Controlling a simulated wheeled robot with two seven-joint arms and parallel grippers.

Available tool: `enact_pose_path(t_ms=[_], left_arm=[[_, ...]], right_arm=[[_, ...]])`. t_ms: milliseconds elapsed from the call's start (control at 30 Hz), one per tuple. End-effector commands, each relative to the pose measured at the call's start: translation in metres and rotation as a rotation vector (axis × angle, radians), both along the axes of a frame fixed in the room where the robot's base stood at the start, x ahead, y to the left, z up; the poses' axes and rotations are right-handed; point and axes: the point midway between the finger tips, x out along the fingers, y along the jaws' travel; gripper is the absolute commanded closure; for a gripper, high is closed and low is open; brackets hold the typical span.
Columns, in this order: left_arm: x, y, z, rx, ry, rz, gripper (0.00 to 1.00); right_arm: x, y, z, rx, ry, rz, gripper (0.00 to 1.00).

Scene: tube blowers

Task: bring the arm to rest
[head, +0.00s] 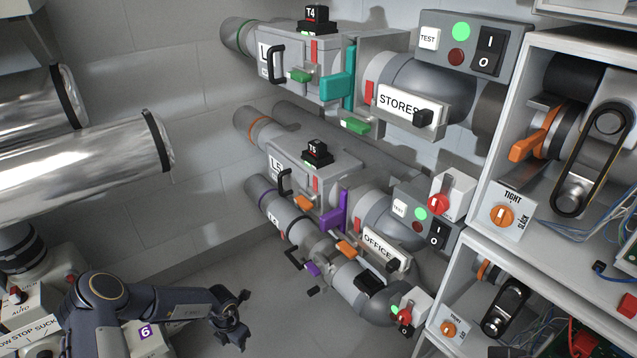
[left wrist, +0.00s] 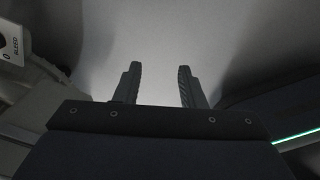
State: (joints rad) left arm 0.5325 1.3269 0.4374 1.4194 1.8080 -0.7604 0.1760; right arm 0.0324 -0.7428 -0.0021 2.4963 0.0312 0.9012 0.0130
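My left arm comes in from the lower left in the head view. Its left gripper (head: 238,312) hangs over bare grey floor, apart from the tube units. In the left wrist view the two fingers of the left gripper (left wrist: 159,85) stand apart with nothing between them, so it is open and empty. Behind the fingers is only a plain pale surface. My right gripper does not show in either view.
Tube units marked STORES (head: 398,103) and OFFICE (head: 380,248) run along the wall. Open cabinets (head: 480,190) stand at the right. Shiny pipes (head: 80,165) stick out at the left. A panel marked BLEED (left wrist: 10,42) is at the wrist view's left edge. The floor (head: 200,265) beside the gripper is clear.

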Motion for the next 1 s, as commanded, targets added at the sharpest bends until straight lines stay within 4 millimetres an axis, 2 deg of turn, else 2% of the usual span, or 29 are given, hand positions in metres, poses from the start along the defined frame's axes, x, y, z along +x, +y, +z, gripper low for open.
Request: enact_pose_path(t_ms=[367, 567, 667, 767, 833, 933, 1000], left_arm=[[0.041, 0.018, 0.053, 0.056, -0.185, -0.132, 0.64], [0.071, 0.028, 0.109, 0.107, -0.349, -0.272, 0.64], [0.087, 0.03, 0.148, 0.139, -0.451, -0.374, 0.64], [0.1, 0.028, 0.203, 0.183, -0.579, -0.517, 0.64], [0.103, 0.022, 0.252, 0.221, -0.683, -0.656, 0.64], [0.091, 0.005, 0.325, 0.279, -0.819, -0.894, 0.64], [0.072, -0.008, 0.368, 0.317, -0.889, -1.063, 0.64]], right_arm=[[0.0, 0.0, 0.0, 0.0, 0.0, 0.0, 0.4], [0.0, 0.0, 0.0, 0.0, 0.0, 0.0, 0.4], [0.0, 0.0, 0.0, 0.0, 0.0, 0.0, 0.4], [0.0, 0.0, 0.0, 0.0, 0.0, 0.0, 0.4], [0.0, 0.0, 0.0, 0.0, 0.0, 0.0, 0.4], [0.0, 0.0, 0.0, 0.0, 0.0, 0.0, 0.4], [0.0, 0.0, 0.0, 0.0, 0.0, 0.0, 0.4]])
